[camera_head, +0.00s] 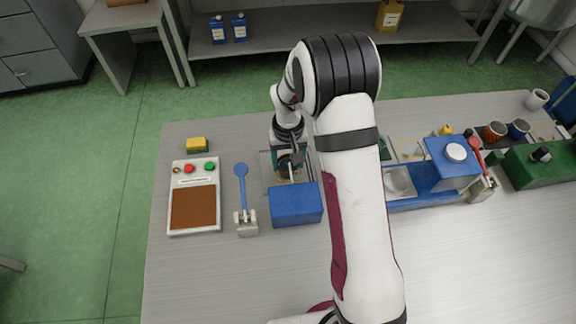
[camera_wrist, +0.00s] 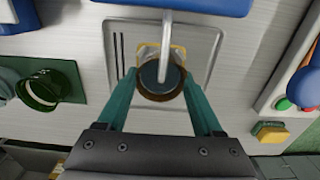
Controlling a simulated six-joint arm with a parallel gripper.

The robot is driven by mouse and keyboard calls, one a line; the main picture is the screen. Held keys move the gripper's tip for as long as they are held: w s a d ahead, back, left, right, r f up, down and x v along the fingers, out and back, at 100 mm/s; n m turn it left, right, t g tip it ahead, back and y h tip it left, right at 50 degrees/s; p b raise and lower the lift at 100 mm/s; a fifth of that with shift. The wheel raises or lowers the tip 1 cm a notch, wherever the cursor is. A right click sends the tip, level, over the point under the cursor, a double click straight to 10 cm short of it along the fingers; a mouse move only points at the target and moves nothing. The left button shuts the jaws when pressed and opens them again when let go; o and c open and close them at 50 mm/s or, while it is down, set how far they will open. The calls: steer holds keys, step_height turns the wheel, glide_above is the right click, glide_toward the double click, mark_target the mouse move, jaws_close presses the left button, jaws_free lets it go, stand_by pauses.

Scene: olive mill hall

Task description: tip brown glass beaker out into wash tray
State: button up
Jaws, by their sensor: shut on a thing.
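My gripper (camera_wrist: 160,100) is shut on the brown glass beaker (camera_wrist: 160,96), with one teal finger on each side of it. The beaker shows as a brown round rim with a dark inside. It is over a grey metal plate (camera_wrist: 207,60) with slots. I cannot tell whether it touches the plate. A grey rod (camera_wrist: 166,35) from a blue box crosses above the beaker. In the head view my gripper (camera_head: 290,160) is beside the blue box (camera_head: 297,205), and the beaker is mostly hidden. I cannot tell for sure which thing is the wash tray.
A blue lever (camera_head: 241,185) and a panel (camera_head: 193,208) with red and green buttons stand to the left. A yellow block (camera_head: 197,144) lies behind the panel. A blue unit with a metal basin (camera_head: 398,181) stands right of my arm. The front of the table is clear.

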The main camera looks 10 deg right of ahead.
steer(key=shift+w, duration=1.65)
step_height(320, 180, up, 7)
steer(key=shift+f, duration=0.2)
step_height(320, 180, up, 3)
steer(key=n, duration=0.2)
glide_above(241, 159)
steer(key=shift+n, duration=0.4)
steer(key=f, duration=0.6)
steer(key=shift+s+d, duration=0.1)
steer(key=shift+d, duration=0.15)
steer(key=shift+a+f, duration=0.2)
steer(key=shift+a, duration=0.05)
steer(key=shift+f, duration=1.85)
